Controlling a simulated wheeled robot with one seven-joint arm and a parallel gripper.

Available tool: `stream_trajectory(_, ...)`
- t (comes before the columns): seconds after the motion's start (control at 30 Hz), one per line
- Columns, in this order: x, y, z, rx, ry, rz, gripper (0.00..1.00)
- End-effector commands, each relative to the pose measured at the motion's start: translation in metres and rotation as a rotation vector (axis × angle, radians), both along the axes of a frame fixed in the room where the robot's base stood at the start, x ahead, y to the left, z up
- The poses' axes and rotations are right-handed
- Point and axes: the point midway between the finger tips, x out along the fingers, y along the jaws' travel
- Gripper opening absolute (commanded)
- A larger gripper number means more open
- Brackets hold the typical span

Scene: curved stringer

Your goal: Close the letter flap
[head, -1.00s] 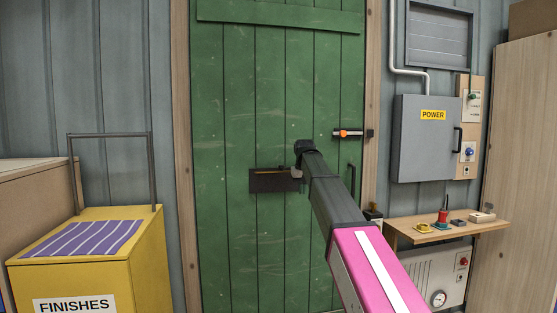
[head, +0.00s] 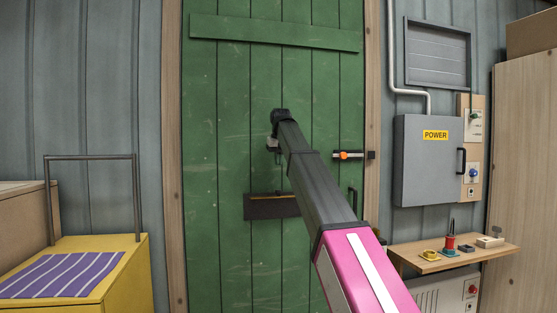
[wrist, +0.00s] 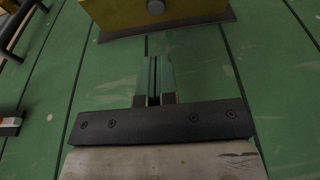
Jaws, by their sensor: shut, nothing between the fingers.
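The letter flap (head: 272,208) is on the green door, low and left of my arm in the head view. It looks like a dark plate with a thin brass strip along its top edge. In the wrist view a brass panel (wrist: 185,12) with a round knob and a dark edge shows at the top. How far the flap is swung out I cannot tell. My gripper (wrist: 155,62) is shut and empty, apart from the flap. In the head view it is above the flap, in front of the door, its fingers largely hidden by my arm.
A latch with an orange part (head: 347,155) and a dark door handle (head: 352,201) are to the right on the door. A grey power box (head: 428,160) and a small shelf (head: 455,257) stand farther right.

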Motion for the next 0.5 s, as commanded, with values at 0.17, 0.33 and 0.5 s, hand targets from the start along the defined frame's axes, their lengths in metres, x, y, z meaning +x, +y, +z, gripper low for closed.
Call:
stream_trajectory(0.17, 0.006, 0.002, -0.035, -0.001, 0.002, 0.000, 0.00)
stream_trajectory(0.33, 0.012, 0.003, -0.065, 0.000, 0.001, 0.000, 0.00)
stream_trajectory(0.5, 0.007, 0.002, -0.087, 0.000, 0.001, 0.000, 0.00)
